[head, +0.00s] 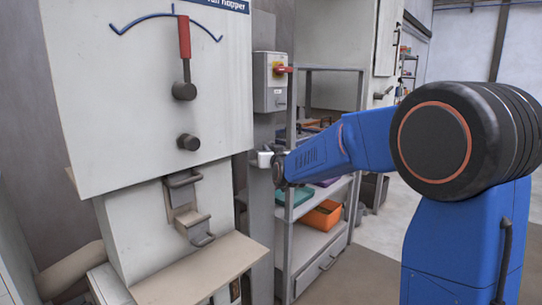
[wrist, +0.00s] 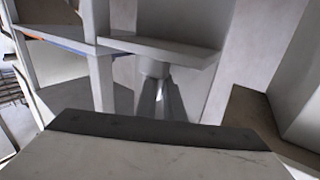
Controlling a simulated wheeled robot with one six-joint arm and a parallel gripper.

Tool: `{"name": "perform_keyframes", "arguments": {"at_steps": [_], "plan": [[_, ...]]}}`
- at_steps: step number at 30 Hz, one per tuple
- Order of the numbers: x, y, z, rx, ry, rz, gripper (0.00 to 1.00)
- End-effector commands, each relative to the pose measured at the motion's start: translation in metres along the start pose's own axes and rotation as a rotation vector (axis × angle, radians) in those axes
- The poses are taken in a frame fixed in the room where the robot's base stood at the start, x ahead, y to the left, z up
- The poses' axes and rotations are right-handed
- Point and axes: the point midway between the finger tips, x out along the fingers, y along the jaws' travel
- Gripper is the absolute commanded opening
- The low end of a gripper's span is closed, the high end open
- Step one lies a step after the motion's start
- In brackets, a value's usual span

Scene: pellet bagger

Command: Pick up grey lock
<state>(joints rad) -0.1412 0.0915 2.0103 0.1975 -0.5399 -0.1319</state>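I cannot pick out the grey lock for sure in either view. My gripper (head: 265,159) is at the end of my blue arm, in front of the grey post below the switch box. It is small here and partly hidden by my wrist, so its fingers and anything between them do not show clearly. In the wrist view, a pale block with a dark edge fills the bottom. Beyond it, narrow dark grey shapes stand below a light ledge, and I cannot tell what they are.
A grey switch box (head: 270,82) with a red handle is on the post above my gripper. The pellet hopper machine (head: 150,110) stands at left. A shelf rack (head: 322,245) with an orange bin (head: 321,215) and a teal tray (head: 295,196) stands behind my arm.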

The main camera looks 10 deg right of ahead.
Motion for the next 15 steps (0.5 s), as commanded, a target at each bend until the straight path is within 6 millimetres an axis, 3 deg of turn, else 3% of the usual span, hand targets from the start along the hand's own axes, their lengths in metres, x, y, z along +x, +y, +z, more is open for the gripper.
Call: {"name": "perform_keyframes", "arguments": {"at_steps": [15], "plan": [[-0.0033, 0.0017, -0.0075, 0.0, 0.002, 0.0, 0.0]]}}
